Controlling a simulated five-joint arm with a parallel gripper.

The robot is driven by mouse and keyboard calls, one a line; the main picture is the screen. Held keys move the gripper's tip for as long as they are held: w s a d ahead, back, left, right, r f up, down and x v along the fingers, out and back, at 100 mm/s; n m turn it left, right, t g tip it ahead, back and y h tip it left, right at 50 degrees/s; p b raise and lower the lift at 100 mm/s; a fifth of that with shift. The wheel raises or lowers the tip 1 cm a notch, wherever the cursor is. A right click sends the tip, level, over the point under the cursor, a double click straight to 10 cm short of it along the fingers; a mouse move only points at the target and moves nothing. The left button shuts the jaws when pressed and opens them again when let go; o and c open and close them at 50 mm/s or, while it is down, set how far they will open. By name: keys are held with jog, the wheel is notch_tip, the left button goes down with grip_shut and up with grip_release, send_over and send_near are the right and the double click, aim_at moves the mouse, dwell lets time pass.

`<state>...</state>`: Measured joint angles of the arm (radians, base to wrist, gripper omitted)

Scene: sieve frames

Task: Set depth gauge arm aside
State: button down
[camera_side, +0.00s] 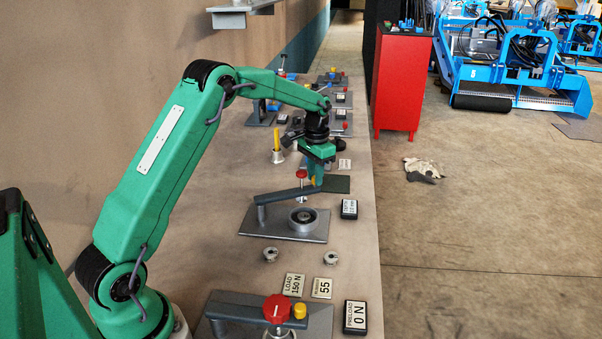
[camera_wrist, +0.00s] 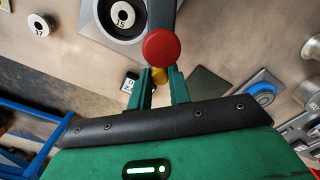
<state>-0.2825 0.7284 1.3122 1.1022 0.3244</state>
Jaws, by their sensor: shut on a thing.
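The depth gauge arm (camera_side: 284,196) is a grey bar on a post at the left of a grey base plate (camera_side: 262,226). It carries a red knob (camera_side: 301,174) and a yellow grip (camera_wrist: 158,76) near its free end. The bar passes beside the round holder (camera_side: 303,217), not over its centre; in the wrist view a disc marked 15 (camera_wrist: 122,15) sits in this holder. My gripper (camera_side: 316,182) is shut on the arm's yellow grip; its green fingers (camera_wrist: 160,75) flank it in the wrist view. The red knob hides part of the bar there.
Two small metal discs (camera_side: 271,254) (camera_side: 331,258) lie in front of the plate. A small display (camera_side: 349,208) stands to its right. A similar station with a red knob (camera_side: 277,308) and a 0 N display (camera_side: 355,317) is nearer. A dark square (camera_side: 336,184) lies behind.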

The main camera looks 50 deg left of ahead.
jog(key=s+a+n, duration=0.3)
jog(key=a+n, duration=0.8)
jog(key=a, duration=0.4)
jog(key=shift+s+a+r+n, duration=0.15)
jog(key=shift+a+n, duration=0.15)
jog(key=shift+n, duration=0.1)
jog(key=c, duration=1.3)
grip_release()
notch_tip(320, 180, up, 8)
